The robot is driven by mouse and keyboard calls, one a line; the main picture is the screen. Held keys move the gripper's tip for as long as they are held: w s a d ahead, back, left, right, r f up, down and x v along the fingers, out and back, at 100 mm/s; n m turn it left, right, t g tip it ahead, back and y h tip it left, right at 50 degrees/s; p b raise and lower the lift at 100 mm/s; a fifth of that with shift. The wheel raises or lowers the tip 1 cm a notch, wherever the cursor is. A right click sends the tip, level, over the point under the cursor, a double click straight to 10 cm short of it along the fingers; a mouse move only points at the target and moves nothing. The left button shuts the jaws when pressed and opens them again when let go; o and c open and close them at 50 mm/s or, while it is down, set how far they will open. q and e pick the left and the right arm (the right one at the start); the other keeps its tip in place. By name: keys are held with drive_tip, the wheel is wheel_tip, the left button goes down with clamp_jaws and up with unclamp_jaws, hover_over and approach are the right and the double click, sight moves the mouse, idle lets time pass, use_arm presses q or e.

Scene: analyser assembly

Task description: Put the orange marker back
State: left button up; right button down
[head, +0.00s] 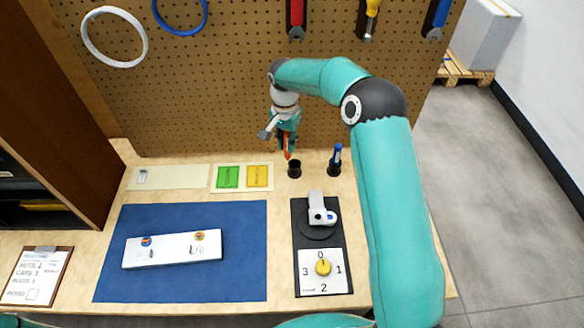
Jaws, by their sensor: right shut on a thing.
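An orange marker (287,154) hangs from my right gripper (284,137), which is shut on it. The marker is roughly upright, tip down. It appears just above and slightly left of an empty-looking black cup (294,169) at the back of the bench. A blue marker (337,156) stands in a second black holder (334,170) to the right. Whether the orange marker's tip touches the first cup's rim cannot be told. My left gripper is not in view.
The pegboard (200,100) rises close behind the cups. Green (228,176) and yellow (258,176) cards lie left of them. A dial fixture (323,267) stands in front. A white block (172,249) lies on the blue mat (240,280).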

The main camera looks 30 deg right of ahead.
drive_tip(key=d+f+m+b, duration=0.1)
drive_tip(key=f+b, duration=0.1)
drive_tip(key=d+f+m+b, duration=0.1)
drive_tip(key=f+b, duration=0.1)
drive_tip(key=f, duration=0.1)
drive_tip(key=d+f+b, duration=0.1)
drive_tip(key=f+b, duration=0.1)
drive_tip(key=f, duration=0.1)
drive_tip(key=shift+w+f+m, duration=0.25)
drive_tip(key=shift+w+m, duration=0.15)
drive_tip(key=shift+r, duration=0.1)
drive_tip(key=c, duration=1)
unclamp_jaws()
wheel_tip(320, 180, up, 12)
drive_tip(key=p, duration=0.7)
drive_tip(key=shift+p, duration=0.4)
